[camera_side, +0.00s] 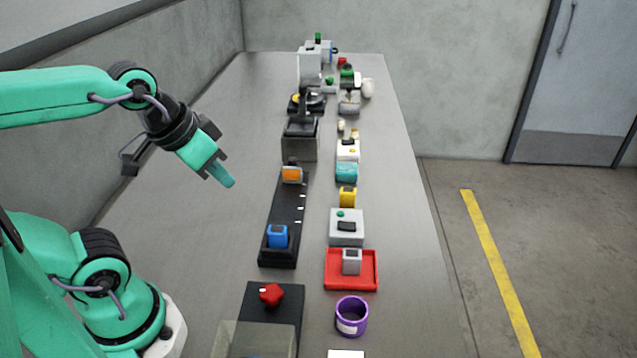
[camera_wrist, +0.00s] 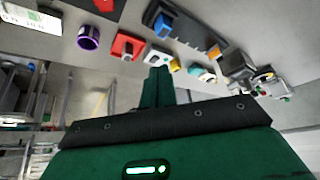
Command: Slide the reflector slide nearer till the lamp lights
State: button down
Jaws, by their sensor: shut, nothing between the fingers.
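A black rail (camera_side: 285,212) lies lengthwise on the bench. A grey block with an orange face (camera_side: 291,174) sits at its far end; this looks like the reflector slide. A blue block (camera_side: 277,236) sits at the near end, with clear rail between them. White marks run along the rail's right side. The blue block (camera_wrist: 163,25) and rail (camera_wrist: 193,32) also show in the wrist view. My gripper (camera_side: 223,178) is shut and empty, above the bench to the left of the rail, apart from both blocks. I cannot make out a lit lamp.
Right of the rail stand a grey box with a green button (camera_side: 346,228), a yellow block (camera_side: 347,197) and a red tray (camera_side: 373,284). A purple ring (camera_side: 352,315) and a red knob (camera_side: 271,294) are nearer. A dark machine (camera_side: 299,140) stands beyond. The bench left of the rail is clear.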

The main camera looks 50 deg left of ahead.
jog(key=c, duration=1.3)
grip_release()
jog(key=shift+w+r, duration=0.15)
jog(key=shift+o, duration=0.5)
jog(key=shift+w+a+r, duration=0.1)
jog(key=shift+w+a, duration=0.05)
jog(key=shift+w, duration=0.1)
jog(key=w+a+r+n+g, duration=0.1)
jog(key=w+a+n+g, duration=0.4)
jog(key=w, duration=1.2)
jog(key=w+a+f+n, duration=0.2)
jog(key=w+a+f, duration=0.1)
jog(key=a, duration=0.1)
jog(key=w+a+f+n, duration=0.2)
jog(key=w+a+f, duration=0.2)
jog(key=a, duration=0.1)
jog(key=w+a+f+n, duration=0.2)
jog(key=w+a+f, duration=0.2)
jog(key=a, duration=0.1)
jog(key=shift+w+a+f+g, duration=0.25)
jog(key=shift+a+f+g, duration=0.05)
jog(key=shift+f, duration=0.05)
